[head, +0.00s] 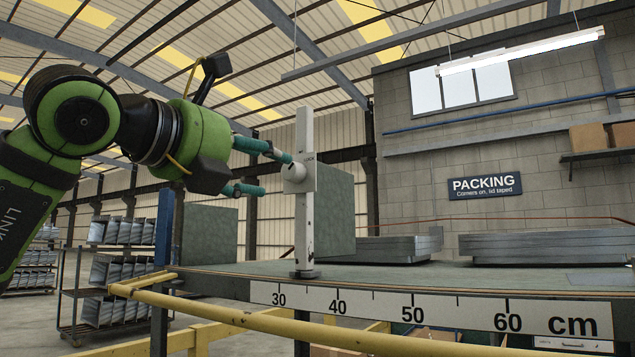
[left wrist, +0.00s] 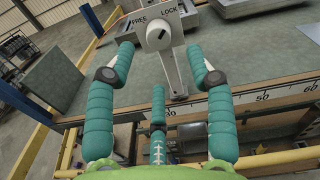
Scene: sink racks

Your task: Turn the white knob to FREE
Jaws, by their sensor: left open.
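The white knob (head: 293,172) sits on a pale plate on an upright post (head: 304,225) that stands on the bench. In the left wrist view the knob (left wrist: 157,38) has a short dark slanted mark on its face. The plate reads FREE (left wrist: 139,22) on the left and LOCK (left wrist: 169,13) on the right. I cannot tell surely which word the mark points to. My left gripper (head: 262,170) is open in front of the knob. In the left wrist view its green-blue fingers (left wrist: 160,52) stand on both sides of and below the knob, with gaps visible. My right gripper is not in view.
The bench (head: 390,273) has a centimetre scale (head: 430,310) along its front edge. A yellow rail (head: 260,315) runs in front of it. A grey-green panel (head: 335,210) stands close behind the post. Stacked metal trays (head: 540,245) lie farther right.

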